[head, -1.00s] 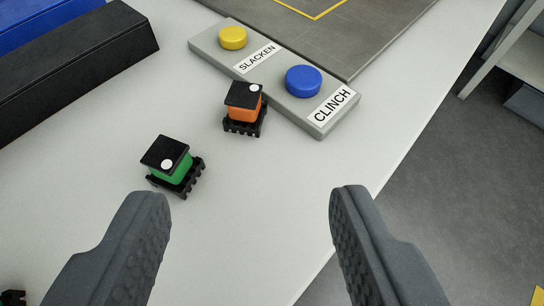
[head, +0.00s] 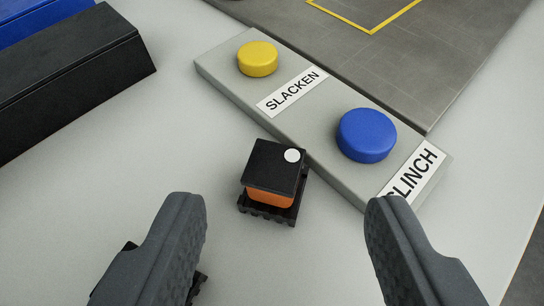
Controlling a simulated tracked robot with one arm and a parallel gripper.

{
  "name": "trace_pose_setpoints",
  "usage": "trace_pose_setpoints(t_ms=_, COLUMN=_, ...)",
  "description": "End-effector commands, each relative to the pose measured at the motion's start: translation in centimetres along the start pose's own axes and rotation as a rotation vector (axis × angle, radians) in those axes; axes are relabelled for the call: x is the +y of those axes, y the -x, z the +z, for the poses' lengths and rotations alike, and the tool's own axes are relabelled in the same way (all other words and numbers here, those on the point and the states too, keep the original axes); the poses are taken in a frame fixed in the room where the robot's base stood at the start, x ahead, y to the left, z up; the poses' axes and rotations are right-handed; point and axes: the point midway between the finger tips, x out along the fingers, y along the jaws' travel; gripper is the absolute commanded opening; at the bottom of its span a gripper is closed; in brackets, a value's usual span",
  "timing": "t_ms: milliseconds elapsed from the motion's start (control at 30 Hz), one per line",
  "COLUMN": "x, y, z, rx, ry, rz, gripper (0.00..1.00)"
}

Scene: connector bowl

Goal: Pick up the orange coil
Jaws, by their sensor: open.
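The orange coil (head: 270,197) stands on the pale table, with a black top bearing a white dot and a black toothed base. It is close to the near edge of the grey button panel. My gripper (head: 286,215) is open and empty, one finger at each side of the picture. The coil shows between the fingers, nearer the left one; I cannot tell how far below or ahead it is. The green coil is mostly hidden behind the left finger; only black bits of it show.
The grey panel (head: 225,75) carries a yellow button (head: 258,59) labelled SLACKEN and a blue button (head: 367,135) labelled CLINCH. A dark grey mat (head: 400,70) with a yellow outline lies behind it. A black bin (head: 70,75) and a blue one (head: 40,15) stand upper left.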

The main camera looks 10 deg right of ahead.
Motion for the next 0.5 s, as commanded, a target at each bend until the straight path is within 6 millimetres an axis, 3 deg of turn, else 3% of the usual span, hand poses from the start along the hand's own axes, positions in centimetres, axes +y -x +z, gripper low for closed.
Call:
trace_pose_setpoints(t_ms=300, x=-0.4, y=-3.8, z=0.2, rx=0.000, ry=-0.001, rz=-0.001, gripper=0.50)
trace_pose_setpoints(t_ms=500, x=-0.4, y=-4.1, z=0.1, rx=-0.001, ry=-0.001, rz=-0.001, gripper=0.50)
